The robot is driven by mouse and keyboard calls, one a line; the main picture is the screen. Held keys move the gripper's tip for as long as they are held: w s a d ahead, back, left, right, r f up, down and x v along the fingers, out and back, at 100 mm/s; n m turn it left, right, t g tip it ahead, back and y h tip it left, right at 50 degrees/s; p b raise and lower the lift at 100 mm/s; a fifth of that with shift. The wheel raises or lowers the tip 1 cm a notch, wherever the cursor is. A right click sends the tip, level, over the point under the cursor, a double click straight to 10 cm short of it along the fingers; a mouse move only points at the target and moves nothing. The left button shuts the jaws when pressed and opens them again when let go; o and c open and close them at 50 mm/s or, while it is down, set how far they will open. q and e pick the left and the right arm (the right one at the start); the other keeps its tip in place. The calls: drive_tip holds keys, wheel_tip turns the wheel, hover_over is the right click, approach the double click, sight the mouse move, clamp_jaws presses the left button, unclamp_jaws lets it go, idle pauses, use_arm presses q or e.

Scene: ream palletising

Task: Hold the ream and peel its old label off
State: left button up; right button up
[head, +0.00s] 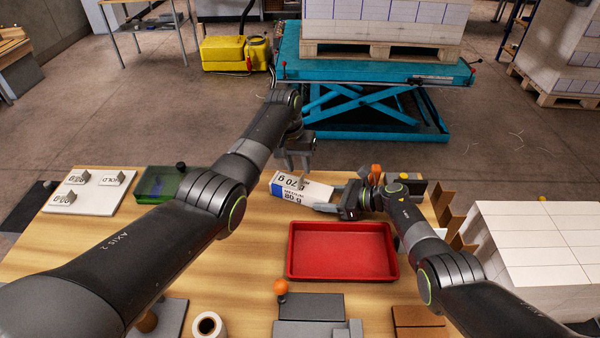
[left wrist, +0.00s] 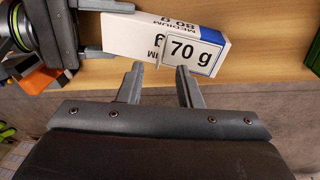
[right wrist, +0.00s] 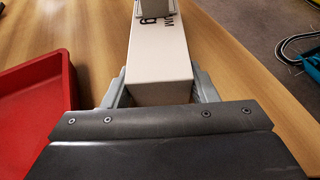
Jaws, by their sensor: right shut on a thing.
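The ream (head: 306,194) is a white pack with a blue band and "MEDIUM 80 g" print, lying on the wooden table. My right gripper (head: 334,199) is shut on its near right end; the right wrist view shows one finger on each side of the ream (right wrist: 160,70). The old label (left wrist: 193,51), a white "70 g" piece with a small raised tab (left wrist: 158,53), is on the ream and covers part of its print. My left gripper (left wrist: 159,72) is open and empty, with its fingertips close to the label and apart from it.
A red tray (head: 342,277) stands just in front of the ream. A white board (head: 97,204) with tabbed labels and a green box (head: 160,182) are at the left.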

sight(301, 177)
use_arm(q)
drive_tip(key=shift+d+f, duration=0.2)
drive_tip(key=shift+f, duration=0.75)
drive_tip(key=shift+d+f, duration=0.15)
drive_tip(key=shift+f, duration=0.8)
drive_tip(key=shift+c, duration=0.4)
clamp_jaws()
drive_tip(key=shift+a+f, duration=0.1)
drive_tip(key=shift+f, duration=0.05)
idle(0.5)
drive_tip(key=shift+r, duration=2.4)
